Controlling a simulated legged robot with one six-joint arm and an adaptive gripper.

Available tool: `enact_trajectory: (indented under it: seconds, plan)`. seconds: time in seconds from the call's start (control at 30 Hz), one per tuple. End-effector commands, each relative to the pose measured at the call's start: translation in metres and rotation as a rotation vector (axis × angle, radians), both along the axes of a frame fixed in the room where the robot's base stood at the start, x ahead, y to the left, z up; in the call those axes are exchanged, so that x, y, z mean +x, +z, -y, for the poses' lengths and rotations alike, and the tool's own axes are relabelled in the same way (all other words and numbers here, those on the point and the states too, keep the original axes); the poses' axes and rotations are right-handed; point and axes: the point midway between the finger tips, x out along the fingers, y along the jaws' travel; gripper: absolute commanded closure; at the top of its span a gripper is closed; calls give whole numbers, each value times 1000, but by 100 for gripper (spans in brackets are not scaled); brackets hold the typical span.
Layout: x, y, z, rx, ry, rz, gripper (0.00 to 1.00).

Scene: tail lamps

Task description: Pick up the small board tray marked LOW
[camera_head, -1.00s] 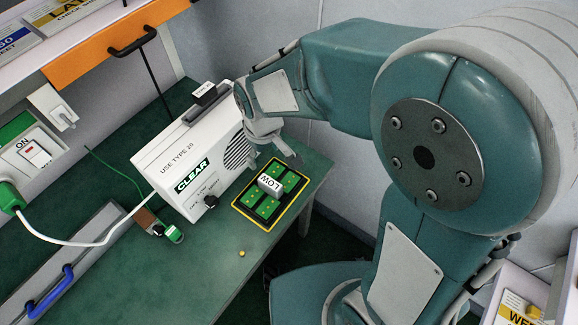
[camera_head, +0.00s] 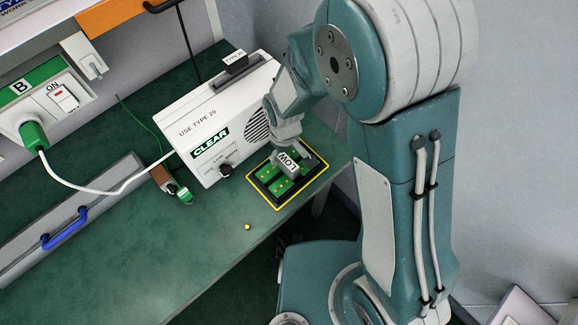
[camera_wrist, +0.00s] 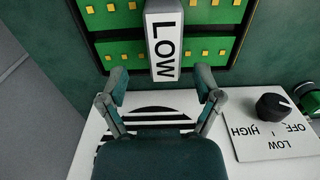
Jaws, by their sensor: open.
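The small board tray (camera_head: 262,187) is dark with green boards and a raised white handle block marked LOW (camera_head: 289,163). It lies inside a yellow outline on the green bench, beside the white CLEAR unit. In the wrist view the tray (camera_wrist: 103,44) fills the top, with the LOW block (camera_wrist: 164,45) in the middle. My gripper (camera_wrist: 162,76) is open and empty, with one fingertip on each side of the block's near end in the picture. I cannot tell its exact height. In the head view my gripper (camera_head: 289,146) is above the tray's far side, partly hiding it.
The white CLEAR unit (camera_head: 217,115) stands close left of the tray, with a black knob (camera_wrist: 272,107) on its front. A small yellow piece (camera_head: 247,227) lies near the bench's front edge. Bare bench (camera_head: 120,235) spreads to the left.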

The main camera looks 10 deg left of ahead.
Motion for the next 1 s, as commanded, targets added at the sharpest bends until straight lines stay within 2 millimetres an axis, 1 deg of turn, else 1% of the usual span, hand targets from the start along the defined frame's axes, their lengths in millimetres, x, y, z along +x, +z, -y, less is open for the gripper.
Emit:
enact_trajectory:
  seconds: [0.03, 0.1, 0.2, 0.43, 0.47, 0.5, 0.57, 0.6, 0.63, 0.67, 1.0]
  plan:
    - [-3, -10, -1, -4, 1, -5, 17]
    - [-2, -18, -2, -3, 1, -3, 17]
    - [-1, -25, -2, -2, 1, -1, 17]
    - [-1, -26, -1, 0, 1, 0, 17]
    - [-1, -26, -1, 1, 1, 1, 22]
    - [-1, -26, 0, 1, 1, 1, 39]
    - [-1, -26, 0, 1, 1, 1, 66]
    - [-1, -26, 0, 1, 1, 1, 84]
    - [-1, -26, 0, 1, 1, 1, 97]
    - [-1, -26, 0, 0, 1, 0, 100]
    - [-1, -26, -2, -2, 2, -1, 100]
